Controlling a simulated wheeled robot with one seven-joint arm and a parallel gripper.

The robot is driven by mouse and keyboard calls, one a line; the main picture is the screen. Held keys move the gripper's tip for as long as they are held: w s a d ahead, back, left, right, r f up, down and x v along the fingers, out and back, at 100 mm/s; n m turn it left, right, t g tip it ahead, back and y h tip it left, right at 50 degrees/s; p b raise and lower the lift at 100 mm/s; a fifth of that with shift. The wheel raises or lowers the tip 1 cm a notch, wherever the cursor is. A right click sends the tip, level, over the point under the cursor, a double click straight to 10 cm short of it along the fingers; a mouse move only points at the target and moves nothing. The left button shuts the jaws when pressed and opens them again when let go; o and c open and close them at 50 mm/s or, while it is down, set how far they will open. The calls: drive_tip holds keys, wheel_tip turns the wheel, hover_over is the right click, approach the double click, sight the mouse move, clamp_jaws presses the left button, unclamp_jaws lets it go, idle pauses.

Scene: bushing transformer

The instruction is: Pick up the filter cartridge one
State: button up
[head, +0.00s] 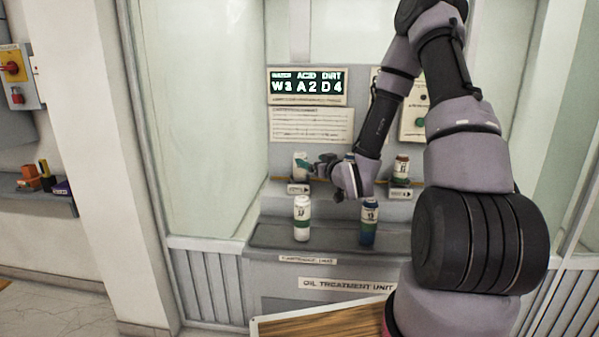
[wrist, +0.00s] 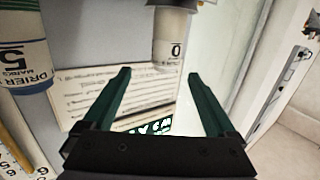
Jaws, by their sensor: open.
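Several printed cylindrical cartridges stand at the oil treatment unit; I cannot tell which is filter cartridge one. In the head view, a white and green cartridge (head: 302,218) and a blue cartridge (head: 369,222) stand upright on the front ledge. On the rear shelf are a pale cartridge (head: 300,158) at left and a brown-topped one (head: 401,168) at right. My gripper (head: 311,165) is at the rear left one. In the wrist view my gripper (wrist: 158,73) is open, its dark green fingers apart.
A lit display (head: 307,84) and a printed notice (head: 311,125) are on the wall behind the shelf. Glass panels flank the unit. A wooden surface (head: 320,323) is in front.

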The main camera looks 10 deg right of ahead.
sight(296, 154)
drive_tip(key=shift+t+y, duration=0.3)
drive_tip(key=shift+t, duration=0.2)
drive_tip(key=x, duration=0.7)
drive_tip(key=f+x, duration=0.1)
drive_tip(key=x, duration=0.2)
drive_tip(key=shift+w+a, duration=0.25)
drive_tip(key=shift+a, duration=0.15)
clamp_jaws()
